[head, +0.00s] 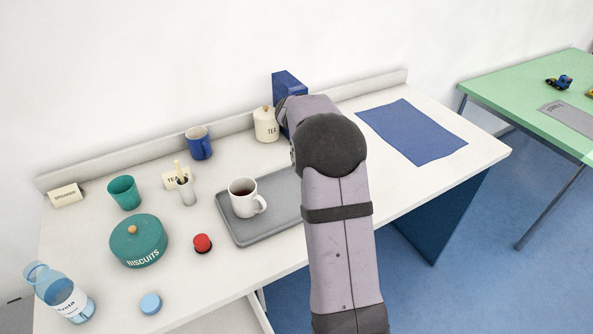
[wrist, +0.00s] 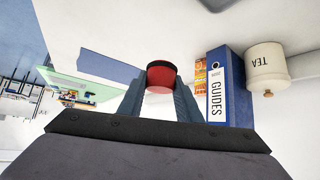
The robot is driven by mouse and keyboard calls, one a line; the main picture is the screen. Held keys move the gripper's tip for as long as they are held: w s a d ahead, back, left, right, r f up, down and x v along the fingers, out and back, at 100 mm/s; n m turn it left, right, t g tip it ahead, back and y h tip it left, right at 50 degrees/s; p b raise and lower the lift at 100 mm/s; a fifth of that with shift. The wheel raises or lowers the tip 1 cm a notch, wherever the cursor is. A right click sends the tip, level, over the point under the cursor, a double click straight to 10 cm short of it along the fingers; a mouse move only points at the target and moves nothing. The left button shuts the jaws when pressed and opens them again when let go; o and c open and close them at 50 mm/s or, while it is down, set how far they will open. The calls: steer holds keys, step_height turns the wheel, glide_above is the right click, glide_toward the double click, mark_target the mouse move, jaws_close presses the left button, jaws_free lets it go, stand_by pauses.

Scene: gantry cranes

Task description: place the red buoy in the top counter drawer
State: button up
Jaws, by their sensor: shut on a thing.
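In the wrist view my gripper (wrist: 160,92) is shut on a red, rounded thing with a dark end (wrist: 162,77), which looks like the red buoy. It is held between both fingertips, clear of the counter as far as I can tell. In the head view my arm hides the gripper and what it holds. Another small red thing with a dark base (head: 202,242) stands on the counter (head: 330,238), left of the grey tray. A pale panel (head: 232,320) shows below the counter's front edge; I cannot tell whether it is an open drawer.
A grey tray (head: 233,235) holds a mug of dark drink (head: 243,197). The tea canister (head: 265,124) and a blue guides binder (wrist: 228,85) stand near the wall. A biscuit tin (head: 138,243) and bottle (head: 62,297) are at left. A flat blue mat (head: 410,132) lies right.

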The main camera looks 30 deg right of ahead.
steer(key=shift+a+f+p, duration=0.1)
steer(key=shift+f+p, duration=0.85)
steer(key=shift+f, duration=5.7)
steer(key=shift+f+b, duration=0.25)
steer(key=shift+b, duration=0.2)
steer(key=o, duration=1.2)
steer(key=shift+c, duration=0.2)
steer(key=shift+r+p, duration=0.3)
steer(key=shift+p, duration=0.15)
steer(key=shift+s+a+r+b, duration=0.1)
steer(key=shift+a+b, duration=0.2)
steer(key=shift+b, duration=0.1)
steer(key=b+v, duration=0.4)
steer(key=v, duration=0.7)
steer(key=shift+r, duration=0.2)
steer(key=shift+s, duration=0.1)
